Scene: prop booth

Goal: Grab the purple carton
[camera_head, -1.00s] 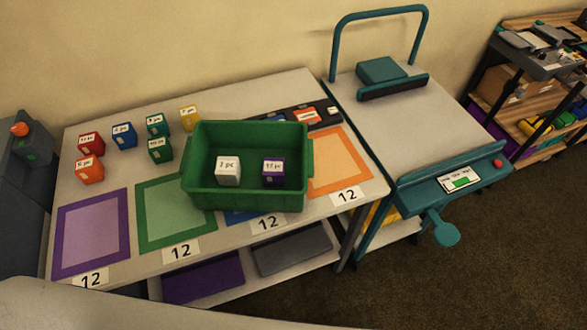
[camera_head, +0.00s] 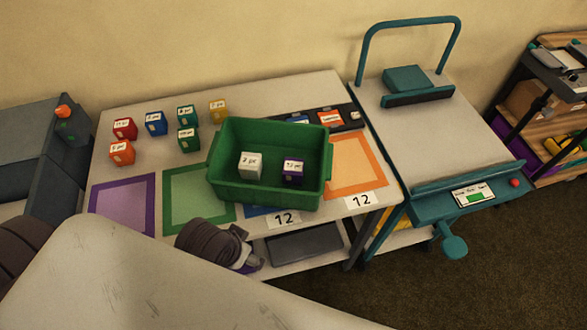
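The purple carton (camera_head: 292,174) stands upright inside the green crate (camera_head: 265,195), in its right part, with a white label on top. A white carton (camera_head: 250,166) stands to its left in the same crate. Part of an arm with a dark rounded wrist shows at the front edge of the table; it seems to be my left one. Its gripper (camera_head: 248,261) is low, in front of and below the crate, well apart from the purple carton. Its fingers are too small and partly hidden to tell open from shut. My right gripper is not in view.
Several coloured cartons, including a red one (camera_head: 124,129) and an orange one (camera_head: 121,152), stand at the table's back left. Coloured frames mark the tabletop, with the orange frame (camera_head: 378,184) right of the crate. A teal-framed bench (camera_head: 440,140) adjoins on the right.

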